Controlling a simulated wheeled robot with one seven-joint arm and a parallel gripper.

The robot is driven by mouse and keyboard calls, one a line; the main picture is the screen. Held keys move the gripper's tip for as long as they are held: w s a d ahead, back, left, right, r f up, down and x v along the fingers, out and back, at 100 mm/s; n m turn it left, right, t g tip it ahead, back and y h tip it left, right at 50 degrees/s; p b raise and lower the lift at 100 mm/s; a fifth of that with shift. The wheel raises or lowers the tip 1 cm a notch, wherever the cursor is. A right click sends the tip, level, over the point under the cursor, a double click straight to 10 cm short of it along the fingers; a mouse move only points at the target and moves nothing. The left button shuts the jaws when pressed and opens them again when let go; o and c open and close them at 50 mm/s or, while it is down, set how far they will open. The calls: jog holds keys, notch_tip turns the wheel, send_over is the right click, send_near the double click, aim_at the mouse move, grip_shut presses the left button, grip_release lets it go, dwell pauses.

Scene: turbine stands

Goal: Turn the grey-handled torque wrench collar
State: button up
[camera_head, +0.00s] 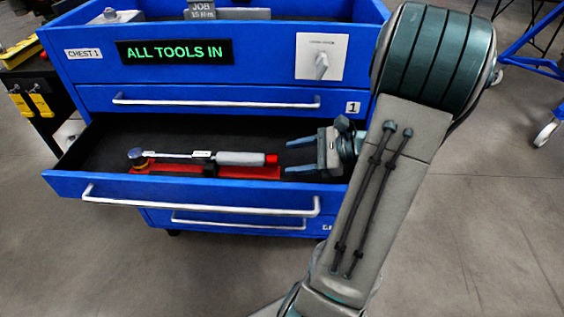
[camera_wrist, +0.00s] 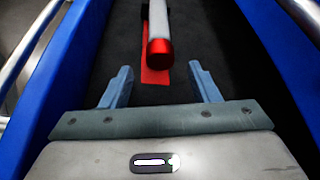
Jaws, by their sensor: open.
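The torque wrench (camera_head: 238,158) lies in the open drawer (camera_head: 95,186) of the blue tool chest, its grey handle to the right and its ratchet head to the left. Its red collar (camera_head: 271,159) is at the handle's right end. The wrench rests over a red base (camera_head: 240,173). My gripper (camera_head: 288,157) is open and empty, just right of the collar, its fingers pointing left toward it. In the wrist view, the red collar (camera_wrist: 160,53) faces me end-on, ahead of and between my gripper's fingers (camera_wrist: 160,85), with a gap left.
The drawer's front wall and its handle (camera_head: 200,199) stand close in front of my gripper. The closed drawer above (camera_head: 230,97) overhangs at the back. Open floor lies to the right.

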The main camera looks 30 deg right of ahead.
aim_at(272, 161)
jog(key=shift+b+x, duration=0.3)
jog(key=shift+x, duration=1.7)
jog(key=c, duration=1)
jog(key=n+b, duration=0.1)
jog(key=t+b, duration=0.1)
jog(key=b, duration=0.1)
jog(key=shift+s+a+f+n+h, duration=0.1)
jog(key=shift+f+n+h, duration=0.2)
jog(key=shift+f+n, duration=0.1)
jog(key=shift+r+n+t+b, duration=0.25)
jog(key=shift+n+t+b, duration=0.25)
jog(key=shift+n+b, duration=0.25)
jog(key=o, duration=1)
